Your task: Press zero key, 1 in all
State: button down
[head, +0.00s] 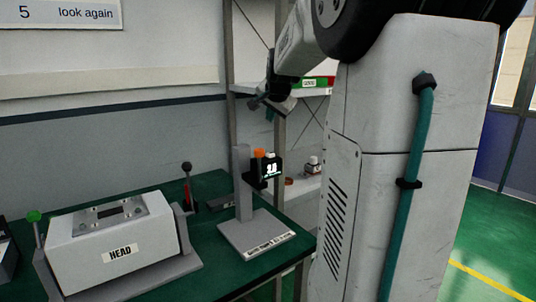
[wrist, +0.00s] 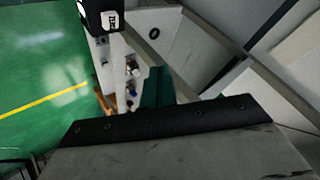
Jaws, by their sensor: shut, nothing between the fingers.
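A small black device with a lit display (head: 271,170) is mounted on a grey upright stand (head: 243,182) on the green bench. An orange key (head: 259,153) and a white key (head: 270,155) sit on its top. I cannot read which one is the zero key. My gripper (head: 262,103) is small and dark in the head view, shut and empty. It hangs above the stand in the picture, clearly apart from the keys. The wrist view does not clearly show the keys or the fingertips.
A white box labelled HEAD (head: 118,252) stands at the left of the green bench (head: 205,255). A shelf (head: 303,192) with small items is behind the stand. Open green floor (head: 470,225) lies at the right.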

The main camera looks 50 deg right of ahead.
aim_at(271, 154)
jog(key=shift+f, duration=4.45)
jog(key=shift+a+f, duration=0.1)
jog(key=shift+f, duration=0.05)
jog(key=shift+f, duration=0.25)
jog(key=shift+f, duration=0.55)
jog(key=shift+r, duration=0.95)
jog(key=shift+r, duration=2.55)
